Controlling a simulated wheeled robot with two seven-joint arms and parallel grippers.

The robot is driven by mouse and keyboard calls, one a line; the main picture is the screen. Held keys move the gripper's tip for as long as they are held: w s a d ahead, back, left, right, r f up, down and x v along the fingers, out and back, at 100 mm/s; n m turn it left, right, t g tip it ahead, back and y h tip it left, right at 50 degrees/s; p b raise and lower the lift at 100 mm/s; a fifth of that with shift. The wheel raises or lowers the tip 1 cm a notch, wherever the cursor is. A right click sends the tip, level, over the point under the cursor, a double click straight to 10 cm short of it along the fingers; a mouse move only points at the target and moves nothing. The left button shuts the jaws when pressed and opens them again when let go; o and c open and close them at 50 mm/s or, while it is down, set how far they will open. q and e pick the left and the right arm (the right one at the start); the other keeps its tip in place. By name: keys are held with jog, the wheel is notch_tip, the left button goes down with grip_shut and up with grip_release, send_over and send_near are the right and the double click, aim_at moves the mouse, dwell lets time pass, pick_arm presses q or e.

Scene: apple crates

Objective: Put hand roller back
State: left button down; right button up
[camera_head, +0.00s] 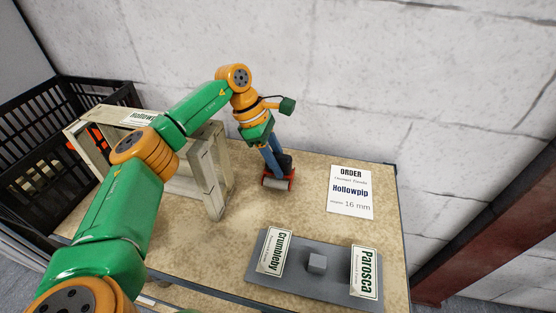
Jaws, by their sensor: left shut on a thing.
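The hand roller (277,183) stands at the back of the table, between the wooden crate and the order sheet, with red sides and a grey cylinder low at the table surface. My left arm reaches over the crate, and my left gripper (273,157) points down and is shut on the hand roller. The gripper hides the upper part of the roller. I cannot tell whether the roller touches the table. My right gripper is not in view.
The slatted wooden crate (212,172) stands on the left of the table, beside a black basket (40,135). An order sheet (351,191) reading Hollowpip 16 mm lies at the right. In front, a grey tray (309,294) carries Crumbleby and Parosca cards and a small grey block (317,263).

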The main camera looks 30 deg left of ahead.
pick_arm(q)
jog(key=shift+f, duration=0.55)
jog(key=shift+s+f+b, duration=0.2)
jog(key=shift+s+b, duration=0.2)
jog(key=shift+s, duration=0.05)
jog(key=c, duration=0.9)
grip_release()
jog(key=o, duration=0.4)
jog(key=shift+w+f, duration=0.15)
jog(key=shift+w, duration=0.25)
jog(key=shift+s, duration=0.1)
